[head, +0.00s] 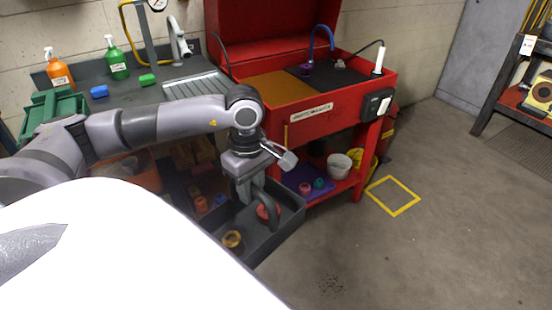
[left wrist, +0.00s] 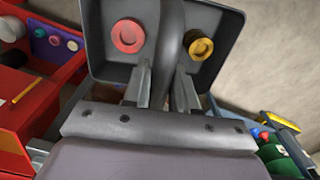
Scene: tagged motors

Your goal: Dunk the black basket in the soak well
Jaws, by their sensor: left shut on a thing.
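The black basket (head: 279,232) is a dark open box with an arched handle. It hangs in front of the benches, below their tops. It holds a red ring-shaped part and a yellow one (head: 232,239); both also show in the left wrist view, the red (left wrist: 128,36) and the yellow (left wrist: 199,45). My left gripper (head: 246,188) is shut on the basket's handle (left wrist: 170,45). The red washing station (head: 312,116) stands behind and to the right; its top has a brown-orange area (head: 283,88), possibly the soak well, and a dark area (head: 340,76). My right gripper is out of view.
A grey bench on the left carries an orange bottle (head: 60,72), a green bottle (head: 116,62), a green crate (head: 48,108) and a tap (head: 178,40). The washer's raised red lid (head: 265,30) stands behind its top. Open floor with a yellow square (head: 393,196) lies right.

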